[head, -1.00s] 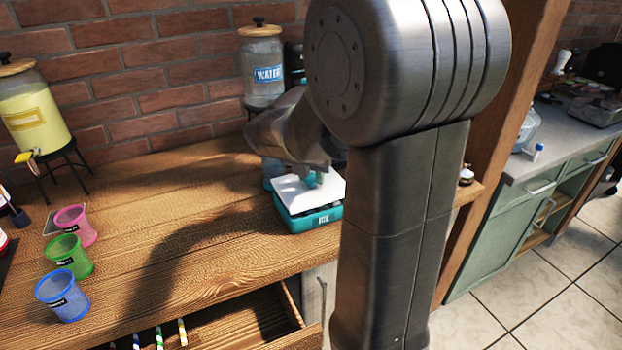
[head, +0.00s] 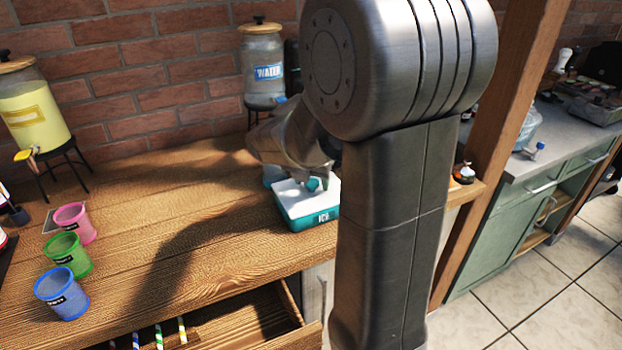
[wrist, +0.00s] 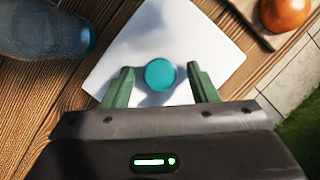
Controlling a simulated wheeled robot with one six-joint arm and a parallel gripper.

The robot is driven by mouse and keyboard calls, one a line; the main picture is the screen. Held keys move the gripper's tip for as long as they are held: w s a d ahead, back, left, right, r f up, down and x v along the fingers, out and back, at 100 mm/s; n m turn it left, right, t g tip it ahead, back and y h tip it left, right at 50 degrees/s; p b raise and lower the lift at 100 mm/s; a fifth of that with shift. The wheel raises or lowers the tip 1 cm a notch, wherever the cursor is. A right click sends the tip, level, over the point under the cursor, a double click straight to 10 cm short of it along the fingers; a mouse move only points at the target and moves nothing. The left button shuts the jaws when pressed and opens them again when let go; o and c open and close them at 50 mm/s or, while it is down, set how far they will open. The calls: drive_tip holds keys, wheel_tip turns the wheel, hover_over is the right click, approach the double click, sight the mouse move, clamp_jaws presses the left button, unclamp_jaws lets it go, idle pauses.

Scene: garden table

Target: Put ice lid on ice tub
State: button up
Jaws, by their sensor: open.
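The ice tub (head: 312,219) is a teal box labelled ICE near the right end of the wooden counter. The white ice lid (head: 291,190) with a teal round knob (head: 313,184) lies on top of the tub, looking roughly level. In the wrist view the lid (wrist: 135,55) fills the middle, with its knob (wrist: 160,75) between my two green fingers. My gripper (wrist: 161,86) is open, a finger on each side of the knob with gaps visible. My arm hides part of the tub's right side in the head view.
A water dispenser (head: 263,72) stands behind the tub, and a lemonade-coloured dispenser (head: 32,115) stands at the left. Pink (head: 75,222), green (head: 67,255) and blue (head: 62,293) cups stand at the left front. An open drawer (head: 232,325) juts out below. The middle counter is clear.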

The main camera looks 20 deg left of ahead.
drive_tip(key=shift+r, duration=0.1)
drive_tip(key=shift+r, duration=0.3)
drive_tip(key=v, duration=1.2)
drive_tip(key=shift+p, duration=0.45)
drive_tip(key=shift+w+r, duration=0.1)
drive_tip(key=shift+r, duration=0.05)
